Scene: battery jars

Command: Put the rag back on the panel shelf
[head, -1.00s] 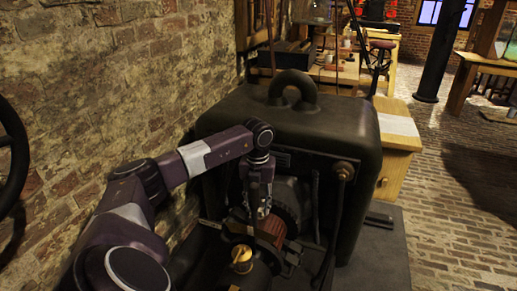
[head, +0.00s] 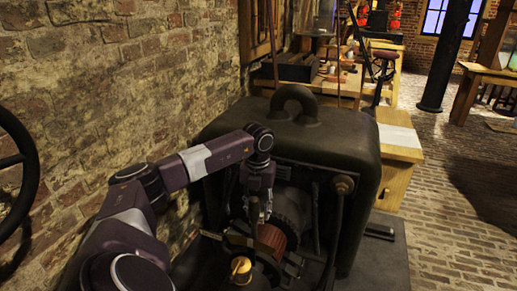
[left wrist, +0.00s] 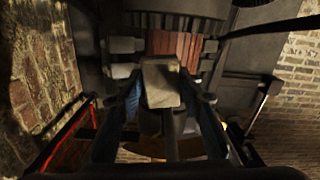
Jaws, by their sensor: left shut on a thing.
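My left gripper (head: 259,215) reaches down in front of the dark rounded machine (head: 330,140), beside its reddish-brown ribbed drum (head: 271,238). In the head view the rag cannot be made out against the dark gripper and machine. I cannot pick out the panel shelf for certain in either view. My right gripper is not in view.
A brass cap (head: 240,269) stands close below my left gripper. A brick wall (head: 90,90) runs along the left, with a dark wheel (head: 30,170) at the edge. A wooden cabinet (head: 397,170) stands behind the machine; the brick floor (head: 460,200) at right is open.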

